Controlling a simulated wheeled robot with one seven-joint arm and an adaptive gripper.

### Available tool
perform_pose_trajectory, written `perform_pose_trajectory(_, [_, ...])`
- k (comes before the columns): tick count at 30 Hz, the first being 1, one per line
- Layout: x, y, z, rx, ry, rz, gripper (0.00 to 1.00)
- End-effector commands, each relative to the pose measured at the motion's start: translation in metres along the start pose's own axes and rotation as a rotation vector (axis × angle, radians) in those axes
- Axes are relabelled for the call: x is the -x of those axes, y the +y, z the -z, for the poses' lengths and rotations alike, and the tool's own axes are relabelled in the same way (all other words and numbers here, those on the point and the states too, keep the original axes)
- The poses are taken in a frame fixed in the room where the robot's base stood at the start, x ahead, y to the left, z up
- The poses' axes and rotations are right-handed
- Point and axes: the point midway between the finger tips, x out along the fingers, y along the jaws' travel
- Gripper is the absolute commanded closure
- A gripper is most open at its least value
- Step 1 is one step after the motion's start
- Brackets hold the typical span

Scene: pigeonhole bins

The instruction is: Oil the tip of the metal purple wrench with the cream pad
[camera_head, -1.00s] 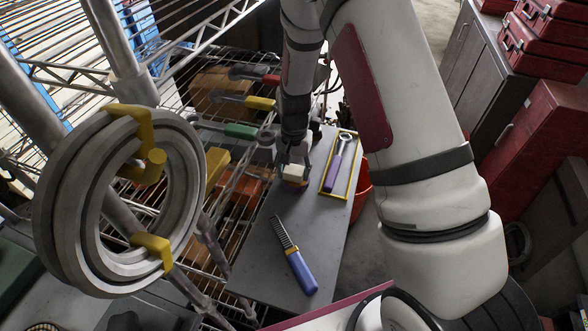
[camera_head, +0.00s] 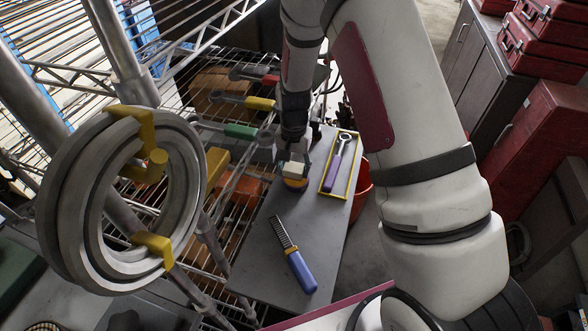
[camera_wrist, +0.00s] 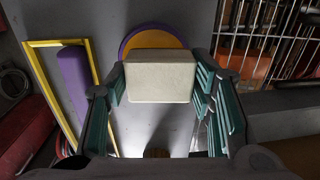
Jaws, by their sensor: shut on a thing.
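My gripper (camera_head: 291,160) is shut on the cream pad (camera_head: 292,169), a pale block held between the teal-lined fingers in the wrist view (camera_wrist: 160,77). The pad is just over the near edge of a round purple dish (camera_head: 297,186) with an orange inside; in the wrist view it hides the dish's lower part (camera_wrist: 152,40). I cannot tell how large the gap is. The purple wrench (camera_head: 335,165) lies to the right inside a yellow frame (camera_head: 323,182), its metal ring tip (camera_head: 345,138) at the far end. The wrist view shows only its handle (camera_wrist: 76,80).
A wire brush with a blue handle (camera_head: 300,272) lies on the grey board (camera_head: 262,272), nearer to me. A wire rack (camera_head: 190,75) with coloured-handled tools stands left. A red bucket (camera_head: 363,187) is beyond the board's right edge. Large metal rings (camera_head: 65,220) hang at the left.

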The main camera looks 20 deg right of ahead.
Motion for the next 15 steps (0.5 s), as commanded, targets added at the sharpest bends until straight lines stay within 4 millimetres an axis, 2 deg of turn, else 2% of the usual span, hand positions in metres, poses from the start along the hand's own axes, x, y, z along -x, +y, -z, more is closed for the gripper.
perform_pose_trajectory(15, [0.040,0.000,0.000,0.000,0.002,0.001,0.83])
